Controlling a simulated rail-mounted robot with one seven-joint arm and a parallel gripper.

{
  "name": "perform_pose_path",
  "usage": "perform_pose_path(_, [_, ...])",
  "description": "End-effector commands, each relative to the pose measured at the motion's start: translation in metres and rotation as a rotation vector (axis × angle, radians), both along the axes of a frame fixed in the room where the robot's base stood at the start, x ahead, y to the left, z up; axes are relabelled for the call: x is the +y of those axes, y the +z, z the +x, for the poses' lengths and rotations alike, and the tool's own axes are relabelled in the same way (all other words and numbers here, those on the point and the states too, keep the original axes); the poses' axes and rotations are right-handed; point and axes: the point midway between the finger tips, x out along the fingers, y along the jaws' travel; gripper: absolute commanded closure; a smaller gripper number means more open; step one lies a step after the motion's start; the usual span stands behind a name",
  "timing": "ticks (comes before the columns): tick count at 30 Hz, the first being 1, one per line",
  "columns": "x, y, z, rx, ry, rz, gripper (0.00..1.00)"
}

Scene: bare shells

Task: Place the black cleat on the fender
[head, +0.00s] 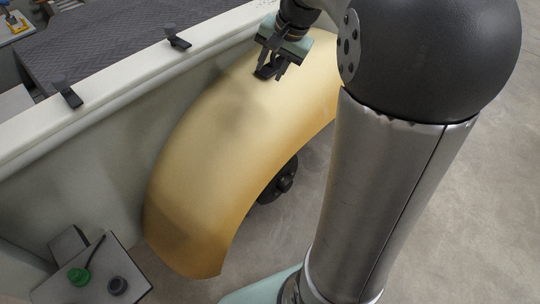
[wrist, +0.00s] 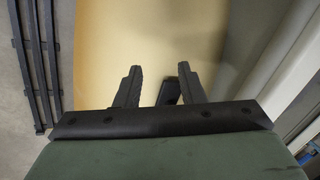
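The fender (head: 215,140) is a large curved tan-yellow shell beside the pale body panel; it also fills the middle of the wrist view (wrist: 140,35). A small black cleat (head: 264,73) shows at the upper part of the fender, just under my gripper (head: 273,70). In the wrist view the fingers of my gripper (wrist: 160,82) are spread apart. The black cleat (wrist: 169,93) shows between them, nearer the right finger, with a gap to the left one. It looks to be on or very close to the fender surface; exact contact is hard to tell.
Two black clips (head: 67,93) (head: 177,38) sit on the pale rail (head: 120,75) at left. A dark slatted rack (wrist: 38,70) stands left in the wrist view.

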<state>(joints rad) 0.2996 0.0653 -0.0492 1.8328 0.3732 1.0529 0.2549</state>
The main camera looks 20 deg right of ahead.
Motion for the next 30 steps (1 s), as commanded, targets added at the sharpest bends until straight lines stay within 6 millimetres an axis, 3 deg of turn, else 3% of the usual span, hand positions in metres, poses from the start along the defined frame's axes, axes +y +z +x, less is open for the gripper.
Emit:
perform_pose_path(1, [0.034, -0.015, -0.036, 0.032, 0.119, -0.049, 0.64])
perform_pose_path(4, [0.076, -0.050, -0.105, 0.088, 0.348, -0.154, 0.64])
perform_pose_path(6, [0.093, -0.073, -0.150, 0.120, 0.493, -0.217, 0.64])
perform_pose_path(9, [0.104, -0.099, -0.198, 0.150, 0.655, -0.285, 0.64])
perform_pose_path(12, [0.107, -0.114, -0.225, 0.166, 0.749, -0.325, 0.64])
perform_pose_path(16, [0.107, -0.121, -0.236, 0.174, 0.785, -0.341, 0.64])
perform_pose_path(30, [0.107, -0.120, -0.235, 0.175, 0.780, -0.338, 0.64])
